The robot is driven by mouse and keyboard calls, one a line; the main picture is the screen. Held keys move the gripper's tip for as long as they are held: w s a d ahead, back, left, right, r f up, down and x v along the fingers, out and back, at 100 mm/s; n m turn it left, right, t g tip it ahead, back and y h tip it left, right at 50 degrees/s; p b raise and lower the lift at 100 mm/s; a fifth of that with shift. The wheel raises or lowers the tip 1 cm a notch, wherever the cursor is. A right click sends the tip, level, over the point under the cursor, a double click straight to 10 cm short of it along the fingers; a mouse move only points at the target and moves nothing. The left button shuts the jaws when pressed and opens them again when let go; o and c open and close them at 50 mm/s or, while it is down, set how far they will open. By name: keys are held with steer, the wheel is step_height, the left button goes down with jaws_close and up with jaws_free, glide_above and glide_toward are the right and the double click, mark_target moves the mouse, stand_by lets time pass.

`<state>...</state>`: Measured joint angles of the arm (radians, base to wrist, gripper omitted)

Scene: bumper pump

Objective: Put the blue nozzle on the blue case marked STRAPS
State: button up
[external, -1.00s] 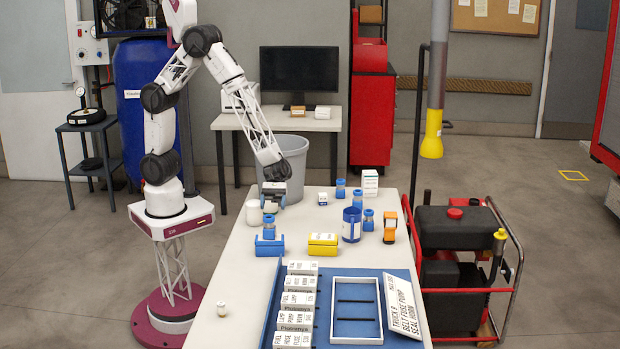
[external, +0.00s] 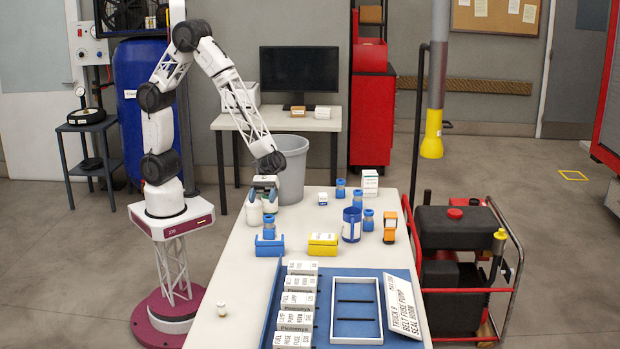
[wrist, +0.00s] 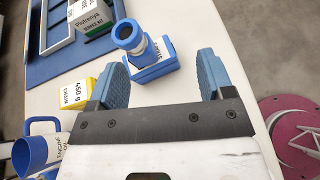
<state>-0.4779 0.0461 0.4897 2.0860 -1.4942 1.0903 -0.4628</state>
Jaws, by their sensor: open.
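The blue case marked STRAPS (external: 270,246) sits on the white table, left of the yellow case; in the wrist view the case (wrist: 153,70) shows part of its label. The blue nozzle (external: 269,228) stands upright on top of the case; its round open end (wrist: 127,34) faces up in the wrist view. My gripper (external: 263,192) is open and empty, above and behind the nozzle, clear of it. In the wrist view its blue fingers (wrist: 160,80) are spread wide with nothing between them.
A yellow case (external: 322,244) and a blue mug (external: 351,225) stand to the right. White jars (external: 254,213) are near my gripper. A blue tray (external: 372,270) with white boxes fills the front. The table's left front is mostly clear.

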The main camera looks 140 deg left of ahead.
steer(key=s+d+r+m+g+y, duration=0.2)
steer(key=s+d+r+m+g, duration=0.4)
steer(key=s+d+r+m, duration=0.65)
steer(key=s+d+r+m+y, duration=0.1)
steer(key=s+r+m+y, duration=0.3)
steer(key=s, duration=0.5)
steer(key=s+d+r+m+y, duration=0.1)
steer(key=s+r+m+y, duration=0.3)
steer(key=s+m, duration=0.4)
steer(key=s, duration=0.2)
steer(key=shift+s+t, duration=0.3)
steer(key=shift+t, duration=0.1)
